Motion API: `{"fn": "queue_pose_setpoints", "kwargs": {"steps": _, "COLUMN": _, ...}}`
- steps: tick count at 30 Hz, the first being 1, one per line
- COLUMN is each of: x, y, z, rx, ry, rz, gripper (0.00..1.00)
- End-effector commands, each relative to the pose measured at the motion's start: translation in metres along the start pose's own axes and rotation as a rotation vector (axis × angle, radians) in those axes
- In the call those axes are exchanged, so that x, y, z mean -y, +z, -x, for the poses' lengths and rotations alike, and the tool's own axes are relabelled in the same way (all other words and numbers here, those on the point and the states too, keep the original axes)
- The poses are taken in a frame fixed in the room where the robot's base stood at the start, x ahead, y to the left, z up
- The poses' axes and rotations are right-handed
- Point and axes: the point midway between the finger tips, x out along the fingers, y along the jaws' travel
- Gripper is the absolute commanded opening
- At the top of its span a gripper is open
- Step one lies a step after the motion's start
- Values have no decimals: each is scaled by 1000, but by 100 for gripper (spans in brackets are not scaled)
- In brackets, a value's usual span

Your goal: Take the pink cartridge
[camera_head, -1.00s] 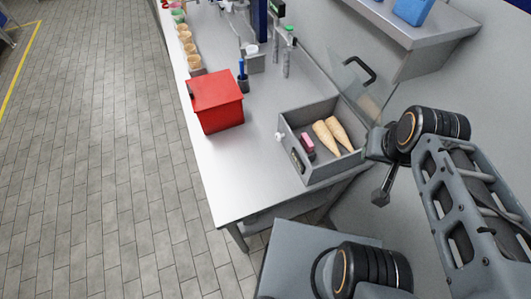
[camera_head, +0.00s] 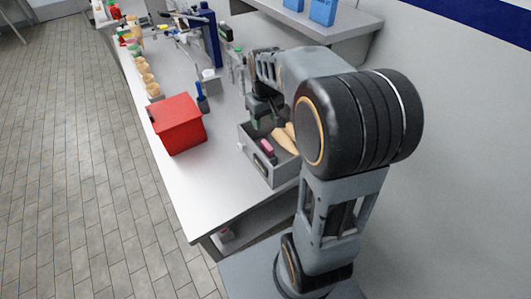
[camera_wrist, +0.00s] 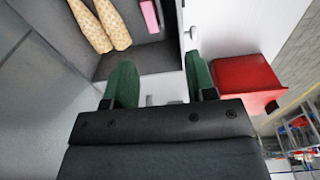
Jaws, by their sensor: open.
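The pink cartridge (camera_head: 266,146) lies inside a grey open-topped box (camera_head: 257,164) on the metal table, beside two cones (camera_head: 284,139). In the wrist view the cartridge (camera_wrist: 149,16) is at the top, near the box wall, with the cones (camera_wrist: 100,25) to its left. My gripper (camera_wrist: 157,70) has two green fingers spread apart with nothing between them. In the head view my gripper (camera_head: 264,118) is over the back part of the box, partly hidden by my arm.
A red box (camera_head: 178,124) stands left of the grey box, and it also shows in the wrist view (camera_wrist: 243,82). A blue item in a dark holder (camera_head: 202,98) and several cups (camera_head: 145,75) stand farther back. A wall shelf (camera_head: 340,25) holds blue boxes. The table front is clear.

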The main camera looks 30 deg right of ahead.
Motion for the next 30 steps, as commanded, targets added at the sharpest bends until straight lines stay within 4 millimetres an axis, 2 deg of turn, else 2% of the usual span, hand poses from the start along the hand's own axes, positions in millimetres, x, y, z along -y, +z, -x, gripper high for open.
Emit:
{"fn": "queue_pose_setpoints", "kwargs": {"steps": 1, "x": -6, "y": -6, "z": -9, "rx": 21, "ry": -6, "rz": 4, "gripper": 51}}
{"fn": "queue_pose_setpoints", "kwargs": {"steps": 6, "x": -18, "y": -17, "z": -29, "rx": 59, "ry": -18, "rz": 18, "gripper": 51}}
{"fn": "queue_pose_setpoints", "kwargs": {"steps": 18, "x": -19, "y": -15, "z": -95, "rx": 66, "ry": -20, "rz": 22, "gripper": 51}}
{"fn": "queue_pose_setpoints", "kwargs": {"steps": 30, "x": -20, "y": -14, "z": -125, "rx": 68, "ry": -21, "rz": 21, "gripper": 51}}
